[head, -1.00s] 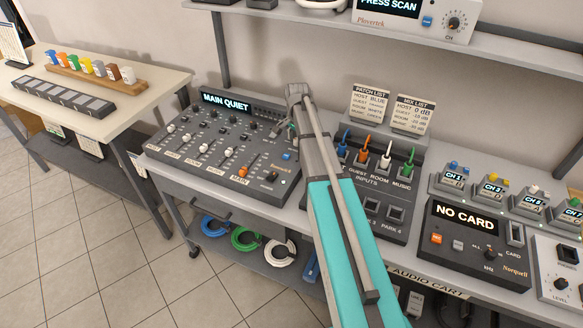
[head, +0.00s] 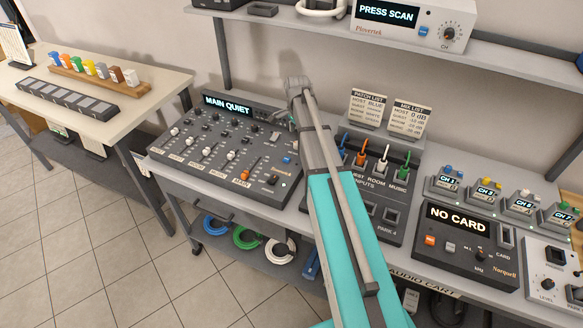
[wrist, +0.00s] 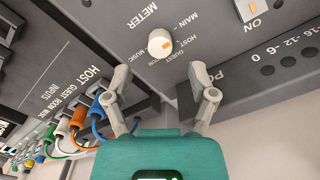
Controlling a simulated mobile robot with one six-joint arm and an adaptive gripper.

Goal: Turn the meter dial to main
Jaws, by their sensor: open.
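The meter dial (wrist: 160,42) is a white round knob with an orange mark on the grey mixer panel, seen in the wrist view. The labels MAIN, HOST, GUEST and MUSIC surround it; I cannot tell for sure which one the mark points at. My gripper (wrist: 160,74) is open, its two fingers apart, one toward each side of the dial and short of it in the picture. Nothing is between the fingers. In the head view, the mixer (head: 215,172) has a display (head: 227,104) reading MAIN QUIET, and my arm covers its right edge.
Cables in orange, white, blue and green plug into the patch box (head: 372,222) beside the mixer; they also show close to my left finger in the wrist view (wrist: 78,117). Two list cards (head: 368,110) stand behind it. A shelf (head: 480,55) hangs above.

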